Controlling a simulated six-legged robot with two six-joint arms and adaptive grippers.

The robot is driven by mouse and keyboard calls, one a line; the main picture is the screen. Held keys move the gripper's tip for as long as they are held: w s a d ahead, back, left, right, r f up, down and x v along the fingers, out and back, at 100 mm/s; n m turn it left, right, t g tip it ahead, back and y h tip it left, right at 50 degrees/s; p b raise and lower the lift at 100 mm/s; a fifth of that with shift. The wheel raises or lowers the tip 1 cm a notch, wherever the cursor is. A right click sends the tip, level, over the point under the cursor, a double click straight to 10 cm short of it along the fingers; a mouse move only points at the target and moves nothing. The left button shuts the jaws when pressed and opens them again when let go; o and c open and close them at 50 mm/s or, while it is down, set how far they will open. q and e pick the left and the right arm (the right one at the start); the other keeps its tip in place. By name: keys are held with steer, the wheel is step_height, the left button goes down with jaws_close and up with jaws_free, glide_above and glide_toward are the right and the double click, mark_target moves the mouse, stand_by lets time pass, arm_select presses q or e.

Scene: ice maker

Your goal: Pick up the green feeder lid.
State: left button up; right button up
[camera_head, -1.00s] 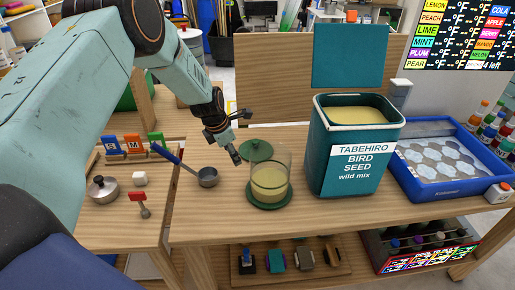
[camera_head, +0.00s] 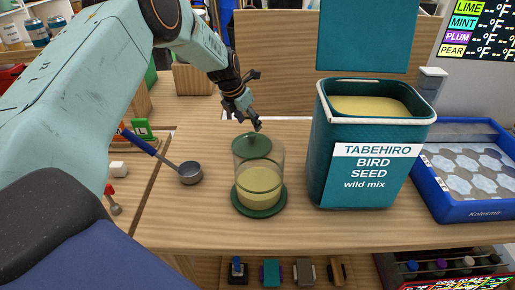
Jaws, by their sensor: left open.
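The green feeder lid (camera_head: 252,144) is a round dark green disc with a small knob. It shows at the back of the clear feeder jar, partly seen through the jar's upper wall; I cannot tell whether it touches the jar. The feeder jar (camera_head: 259,187) holds pale seed and stands on a green base on the wooden table. My left gripper (camera_head: 249,121) is open and empty, just above and behind the lid, with its fingers pointing down. My right gripper is not in view.
A teal bird seed bin (camera_head: 372,193) stands right of the jar, with a blue tray (camera_head: 468,211) beyond it. A metal scoop (camera_head: 190,173) with a blue handle lies to the left. The table front (camera_head: 330,228) is clear.

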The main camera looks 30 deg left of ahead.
mark_target(252, 133)
arm_select(q)
steer(key=shift+s+a+f+b, duration=0.1)
steer(key=shift+f+b, duration=0.05)
steer(key=shift+f, duration=0.35)
steer(key=shift+s+a+f+b, duration=0.1)
steer(key=shift+f+b, duration=0.05)
steer(key=shift+f, duration=0.3)
steer(key=b+x, duration=0.1)
steer(key=x, duration=0.4)
steer(key=shift+d+f, duration=0.1)
steer(key=shift+d, duration=0.05)
steer(key=shift+f, duration=0.1)
steer(key=shift+s+r, duration=0.15)
steer(key=shift+r, duration=0.05)
steer(key=shift+w+f, duration=0.2)
steer(key=shift+w, duration=0.1)
steer(key=c, duration=0.4)
steer(key=shift+s+r, duration=0.15)
steer(key=shift+s, duration=0.05)
steer(key=c, duration=0.5)
steer(key=shift+c, duration=1.4)
steer(key=shift+w, duration=0.2)
jaws_close()
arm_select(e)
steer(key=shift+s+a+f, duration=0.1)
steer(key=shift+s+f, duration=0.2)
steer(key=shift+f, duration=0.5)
